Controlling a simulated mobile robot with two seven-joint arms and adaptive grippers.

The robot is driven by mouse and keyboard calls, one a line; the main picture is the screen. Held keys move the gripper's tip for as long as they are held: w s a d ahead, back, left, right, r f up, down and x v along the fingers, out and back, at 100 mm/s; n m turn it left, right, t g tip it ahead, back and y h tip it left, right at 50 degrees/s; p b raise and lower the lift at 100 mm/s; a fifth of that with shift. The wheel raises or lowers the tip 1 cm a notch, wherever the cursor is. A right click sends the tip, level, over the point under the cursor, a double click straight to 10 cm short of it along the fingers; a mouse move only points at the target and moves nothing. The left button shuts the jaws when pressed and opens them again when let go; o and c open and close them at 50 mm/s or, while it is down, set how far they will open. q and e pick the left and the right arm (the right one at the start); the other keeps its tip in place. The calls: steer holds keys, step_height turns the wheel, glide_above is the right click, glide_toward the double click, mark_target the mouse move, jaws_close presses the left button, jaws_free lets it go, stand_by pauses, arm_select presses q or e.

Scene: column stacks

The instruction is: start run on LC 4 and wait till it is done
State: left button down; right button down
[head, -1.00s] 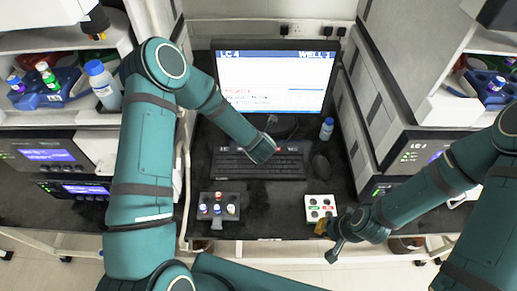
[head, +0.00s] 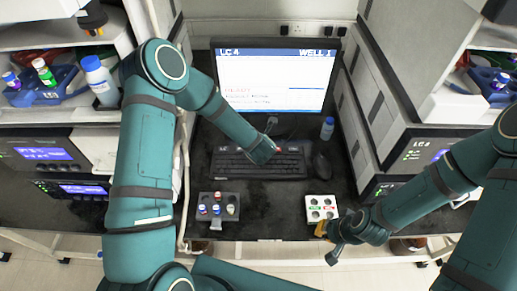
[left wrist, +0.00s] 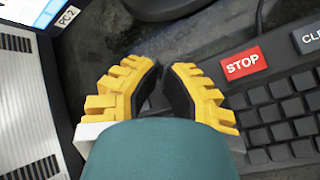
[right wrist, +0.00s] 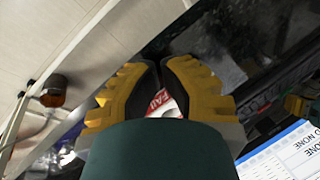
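The LC 4 instrument (head: 418,147) stands at right with a lit display and small green lights. My left gripper (head: 274,150) is over the keyboard (head: 258,165). In the left wrist view its fingertips (left wrist: 162,70) meet, with nothing held, left of the red STOP key (left wrist: 243,63). My right gripper (head: 322,230) is low, by the white rack; its tips (right wrist: 160,66) meet, a red FAIL label showing between the fingers.
A dark rack (head: 218,198) with several vials stands at the front left. The white rack (head: 322,201) with green and red labels is at the front right. A mouse (head: 321,165) and small bottle (head: 327,128) are right of the keyboard. Instruments flank the bench.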

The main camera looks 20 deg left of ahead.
arm_select(q)
steer(key=shift+s+f+b, duration=0.1)
steer(key=shift+f+b, duration=0.3)
steer(key=shift+b, duration=0.1)
arm_select(e)
steer(key=shift+s+d+f, duration=0.1)
steer(key=shift+f, duration=0.45)
arm_select(q)
steer(key=shift+w+r+p, duration=0.2)
steer(key=shift+r+p, duration=0.25)
steer(key=shift+r, duration=0.3)
arm_select(e)
steer(key=shift+r, duration=0.35)
arm_select(q)
steer(key=shift+r, duration=0.15)
arm_select(e)
steer(key=shift+r, duration=0.15)
